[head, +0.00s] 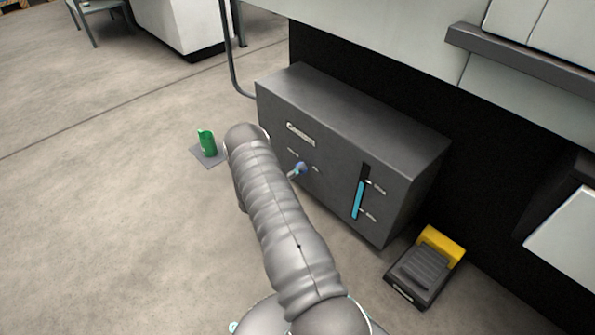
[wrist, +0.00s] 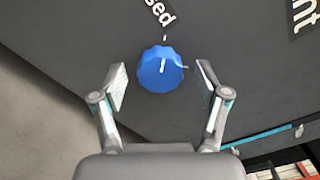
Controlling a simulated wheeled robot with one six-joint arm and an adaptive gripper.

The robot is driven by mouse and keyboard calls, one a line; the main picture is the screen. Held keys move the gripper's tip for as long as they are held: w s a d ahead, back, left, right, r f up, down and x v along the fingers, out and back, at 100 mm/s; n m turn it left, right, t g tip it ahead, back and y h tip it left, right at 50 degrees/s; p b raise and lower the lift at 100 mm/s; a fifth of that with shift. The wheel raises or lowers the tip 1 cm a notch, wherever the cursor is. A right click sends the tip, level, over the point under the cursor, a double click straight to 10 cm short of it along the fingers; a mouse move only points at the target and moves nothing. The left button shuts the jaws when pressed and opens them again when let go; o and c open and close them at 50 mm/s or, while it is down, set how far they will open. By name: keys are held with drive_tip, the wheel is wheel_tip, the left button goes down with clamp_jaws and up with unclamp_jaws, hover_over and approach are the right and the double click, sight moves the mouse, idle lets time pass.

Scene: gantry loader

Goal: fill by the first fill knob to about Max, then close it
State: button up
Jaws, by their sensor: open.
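The blue fill knob (wrist: 152,70) is on the dark front panel in the wrist view, below lettering ending in "sed". A short white line shows on its face; its exact setting is hard to tell. My gripper (wrist: 162,84) is open, with one finger on each side of the knob and a gap to both. In the head view the knob (head: 302,166) shows just past my arm, which hides most of the gripper. The sight gauge (head: 358,196) on the panel holds blue liquid, its top about level with the upper mark. The gauge labels are too small to read.
The grey coolant tank (head: 350,115) stands on the floor against the machine. A yellow and black foot pedal (head: 425,267) lies to its right. A green can (head: 207,143) stands on a grey mat to its left. The floor at left is clear.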

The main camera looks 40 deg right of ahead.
drive_tip(key=shift+d, duration=0.15)
drive_tip(key=c, duration=1.2)
drive_tip(key=shift+o, duration=0.2)
drive_tip(key=m+b, duration=0.4)
drive_tip(key=m, duration=0.1)
drive_tip(key=o, duration=1.2)
drive_tip(key=shift+c, duration=0.2)
